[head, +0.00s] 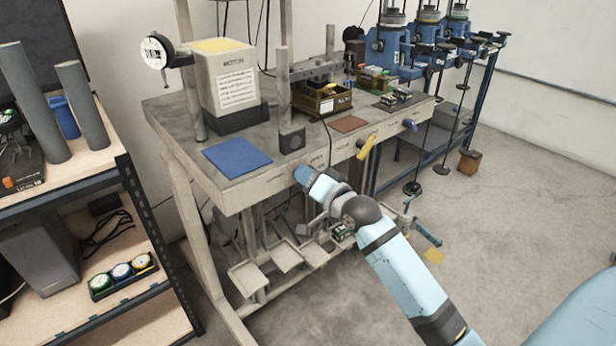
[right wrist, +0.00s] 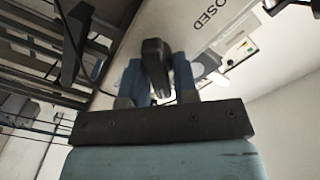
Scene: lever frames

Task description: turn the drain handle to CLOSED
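My right gripper (head: 303,175) is at the front face of the grey bench, low and near its middle. In the right wrist view its two blue fingers (right wrist: 159,82) stand apart, with a dark handle (right wrist: 154,58) between them. I cannot tell whether both fingers press on it. Dark lettering ending in "OSED" (right wrist: 205,20) shows on the pale panel to the right of the handle. In the head view the gripper hides this handle. A yellow handle (head: 367,146) and a blue handle (head: 410,125) stick out farther right along the bench front. My left gripper is out of view.
The bench top (head: 185,120) carries a box labelled MOTOR (head: 222,75), a blue mat (head: 237,157) and a brown parts bin (head: 320,98). Pedals (head: 285,254) hang under the bench. A shelf (head: 90,165) stands at the left.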

